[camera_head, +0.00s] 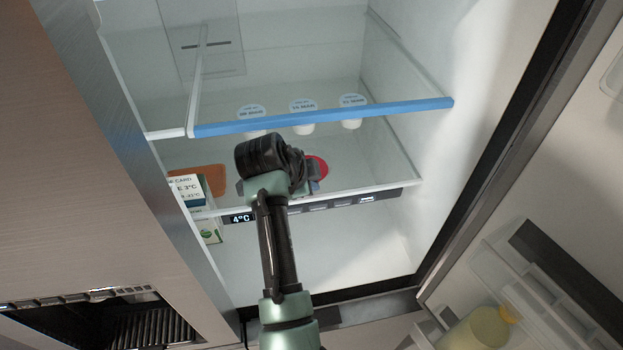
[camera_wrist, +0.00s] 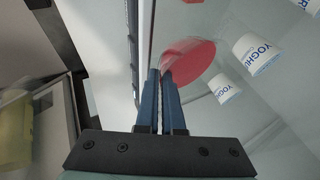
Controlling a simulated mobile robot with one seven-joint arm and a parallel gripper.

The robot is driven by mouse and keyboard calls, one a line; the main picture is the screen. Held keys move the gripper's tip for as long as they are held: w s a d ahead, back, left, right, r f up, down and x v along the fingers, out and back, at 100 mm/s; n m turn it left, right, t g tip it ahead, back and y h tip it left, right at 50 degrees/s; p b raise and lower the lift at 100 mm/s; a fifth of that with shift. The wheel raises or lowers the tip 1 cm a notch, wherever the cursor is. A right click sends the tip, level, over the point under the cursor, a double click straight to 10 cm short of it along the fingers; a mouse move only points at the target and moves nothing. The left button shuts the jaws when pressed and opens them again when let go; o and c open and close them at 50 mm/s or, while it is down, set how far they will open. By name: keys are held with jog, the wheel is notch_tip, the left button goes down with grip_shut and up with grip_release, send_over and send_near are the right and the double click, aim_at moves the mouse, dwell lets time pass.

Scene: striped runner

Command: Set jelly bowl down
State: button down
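The jelly bowl (camera_head: 317,166) shows in the head view as a round red patch just right of my gripper (camera_head: 305,175), near the front edge of the fridge shelf (camera_head: 385,187). My wrist hides part of it. In the wrist view the jelly (camera_wrist: 190,62) is a red disc just beyond the fingertips; the clear bowl around it is hard to make out. My gripper's two blue fingers (camera_wrist: 162,80) are close together, overlapping the left edge of the disc, and appear shut on the bowl's rim. Whether the bowl touches the shelf cannot be told.
Three white yoghurt cups (camera_head: 303,117) stand farther back. A blue-edged glass shelf (camera_head: 400,107) lies above. A brown-orange item (camera_head: 205,178) and cartons (camera_head: 210,229) are at the left. The open fridge door (camera_head: 560,200) is at the right. The right side of the shelf looks clear.

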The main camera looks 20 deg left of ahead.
jog(key=c, duration=1)
grip_release()
jog(key=shift+r, duration=0.1)
jog(key=b+v, duration=0.3)
jog(key=v, duration=0.9)
